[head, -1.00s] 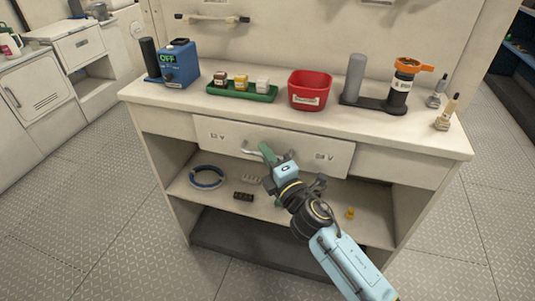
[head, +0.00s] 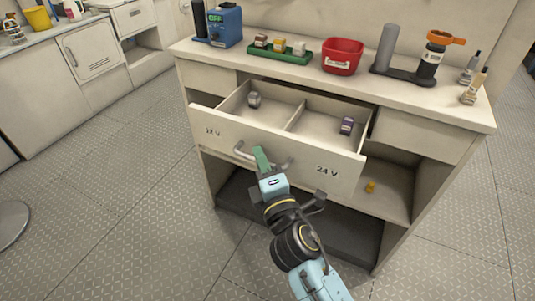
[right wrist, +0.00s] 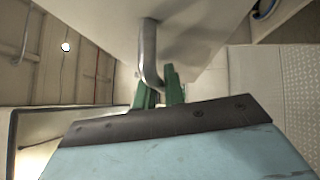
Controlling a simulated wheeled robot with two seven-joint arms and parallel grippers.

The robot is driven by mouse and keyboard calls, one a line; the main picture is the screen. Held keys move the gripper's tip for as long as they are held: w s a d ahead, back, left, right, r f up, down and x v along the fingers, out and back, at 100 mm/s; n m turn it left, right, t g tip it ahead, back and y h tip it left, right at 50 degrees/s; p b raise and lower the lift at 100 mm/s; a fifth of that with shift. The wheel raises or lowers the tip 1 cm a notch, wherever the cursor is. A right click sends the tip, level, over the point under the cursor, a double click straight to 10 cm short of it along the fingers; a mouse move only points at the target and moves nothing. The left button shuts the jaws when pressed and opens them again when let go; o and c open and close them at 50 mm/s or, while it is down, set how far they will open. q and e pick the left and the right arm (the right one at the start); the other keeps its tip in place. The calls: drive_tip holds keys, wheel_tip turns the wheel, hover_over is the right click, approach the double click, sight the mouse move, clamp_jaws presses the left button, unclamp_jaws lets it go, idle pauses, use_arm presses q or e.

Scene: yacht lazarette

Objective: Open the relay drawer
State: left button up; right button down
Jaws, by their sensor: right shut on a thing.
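The relay drawer (head: 225,134) stands pulled out of the workbench in the head view, its front marked 12 V and 24 V. A divider splits its inside in two. A grey relay (head: 254,99) lies in the left compartment and a purple relay (head: 347,125) in the right one. My right gripper (head: 262,160) is shut on the curved metal drawer handle (head: 241,152). In the right wrist view the green fingers (right wrist: 160,90) are at the handle's bent end (right wrist: 149,55). My left gripper is not in view.
The bench top holds a blue OFF box (head: 225,27), a green tray (head: 280,54), a red bin (head: 342,56) and a stand with an orange-topped bottle (head: 432,55). A small yellow item (head: 370,187) sits on the shelf below. The floor in front is clear.

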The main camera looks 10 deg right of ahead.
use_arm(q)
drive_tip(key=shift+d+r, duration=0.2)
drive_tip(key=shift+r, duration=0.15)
use_arm(e)
drive_tip(key=shift+s+a, duration=0.35)
drive_tip(key=shift+s, duration=0.1)
drive_tip(key=c, duration=1.8)
unclamp_jaws()
drive_tip(key=shift+o, duration=0.2)
